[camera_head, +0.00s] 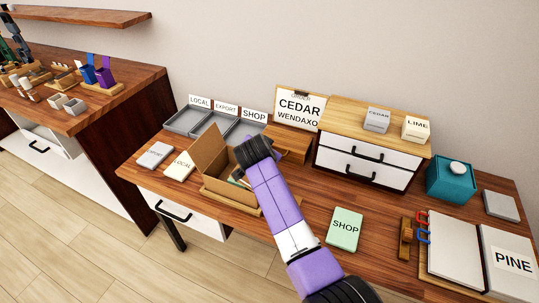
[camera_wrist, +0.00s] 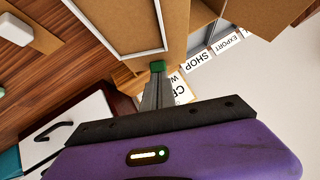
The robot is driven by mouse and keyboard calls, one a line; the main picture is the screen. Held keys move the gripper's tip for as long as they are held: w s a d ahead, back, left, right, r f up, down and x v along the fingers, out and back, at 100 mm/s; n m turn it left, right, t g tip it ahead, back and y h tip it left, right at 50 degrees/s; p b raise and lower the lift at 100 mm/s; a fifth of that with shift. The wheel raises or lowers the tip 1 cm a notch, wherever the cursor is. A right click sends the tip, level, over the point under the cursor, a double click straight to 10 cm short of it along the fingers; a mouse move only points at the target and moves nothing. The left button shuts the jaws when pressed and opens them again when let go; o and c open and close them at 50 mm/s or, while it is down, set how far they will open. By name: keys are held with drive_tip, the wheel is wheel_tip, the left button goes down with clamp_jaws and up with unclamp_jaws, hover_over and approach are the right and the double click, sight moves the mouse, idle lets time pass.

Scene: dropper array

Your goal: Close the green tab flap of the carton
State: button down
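The brown cardboard carton (camera_head: 225,190) stands open on the desk, with a tall flap (camera_head: 208,150) raised at its left and back. My gripper's purple and black arm crosses in front of the carton and hides part of it. In the wrist view a brown carton panel with a white outline (camera_wrist: 122,52) fills the top middle. The small green tab (camera_wrist: 157,66) shows at its lower edge. My gripper (camera_wrist: 157,76) has its grey fingers close together, with their tips at the green tab. I cannot tell whether they pinch it or only touch it.
Grey trays (camera_head: 187,120) labelled LOCAL, EXPORT and SHOP stand behind the carton. A drawer cabinet (camera_head: 365,158) and a teal box (camera_head: 450,180) are to the right. A green SHOP box (camera_head: 345,230) lies at the front. A LOCAL box (camera_head: 180,166) is left of the carton.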

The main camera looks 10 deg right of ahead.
drive_tip(key=b, duration=0.1)
drive_tip(key=w+a+f+n+g+h+b, duration=0.1)
drive_tip(key=b, duration=0.1)
drive_tip(key=shift+a+f+g+h, duration=0.15)
drive_tip(key=shift+a+g+h, duration=0.1)
drive_tip(key=shift+g+h, duration=0.05)
drive_tip(key=shift+w+f+b, duration=0.1)
drive_tip(key=shift+f+b, duration=0.05)
drive_tip(key=shift+b, duration=0.3)
drive_tip(key=shift+w+a+b, duration=0.1)
drive_tip(key=shift+a+b, duration=0.1)
drive_tip(key=shift+b, duration=0.15)
